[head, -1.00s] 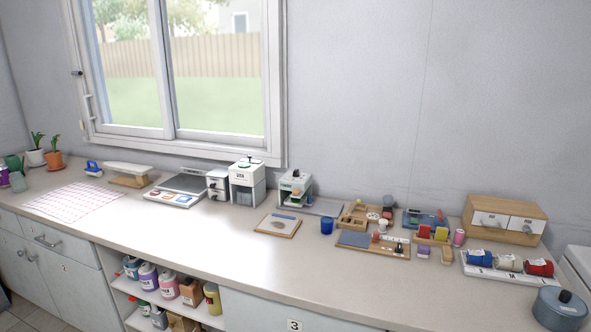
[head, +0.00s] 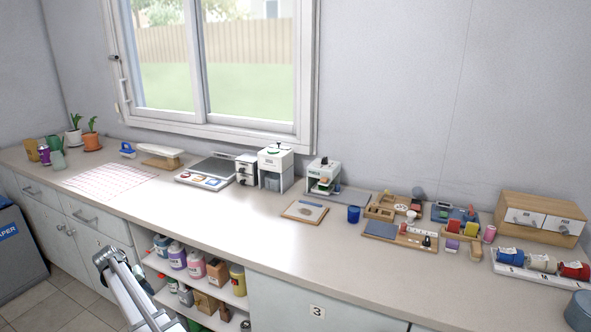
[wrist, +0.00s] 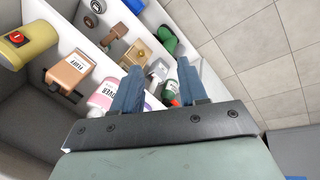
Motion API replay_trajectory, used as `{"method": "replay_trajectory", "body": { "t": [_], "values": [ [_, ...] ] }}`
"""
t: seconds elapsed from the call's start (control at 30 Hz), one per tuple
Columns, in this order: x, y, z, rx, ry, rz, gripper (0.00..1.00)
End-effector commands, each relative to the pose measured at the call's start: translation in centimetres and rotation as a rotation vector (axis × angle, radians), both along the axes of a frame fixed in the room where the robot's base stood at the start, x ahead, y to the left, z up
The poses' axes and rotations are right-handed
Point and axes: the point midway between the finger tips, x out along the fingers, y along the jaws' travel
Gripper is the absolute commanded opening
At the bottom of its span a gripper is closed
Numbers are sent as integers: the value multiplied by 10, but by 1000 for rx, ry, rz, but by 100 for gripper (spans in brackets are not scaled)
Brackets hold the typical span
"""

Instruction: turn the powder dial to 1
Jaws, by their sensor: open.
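The powder dial cannot be made out for certain at this size. My arm (head: 135,292) shows low in the head view, in front of the counter.
Shelves (head: 246,300) under the counter hold bottles and boxes, including a yellow bottle (wrist: 27,42) and a brown box (wrist: 70,70). The counter front is mostly clear.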

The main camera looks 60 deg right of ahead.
Motion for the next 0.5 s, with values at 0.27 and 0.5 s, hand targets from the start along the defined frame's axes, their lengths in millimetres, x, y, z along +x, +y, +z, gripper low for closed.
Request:
{"method": "replay_trajectory", "body": {
  "t": [0.27, 0.5],
  "values": [
    [42, -76, 115, -89, -94, -110, 43],
    [52, -135, 204, -149, -158, -203, 43]
  ]
}}
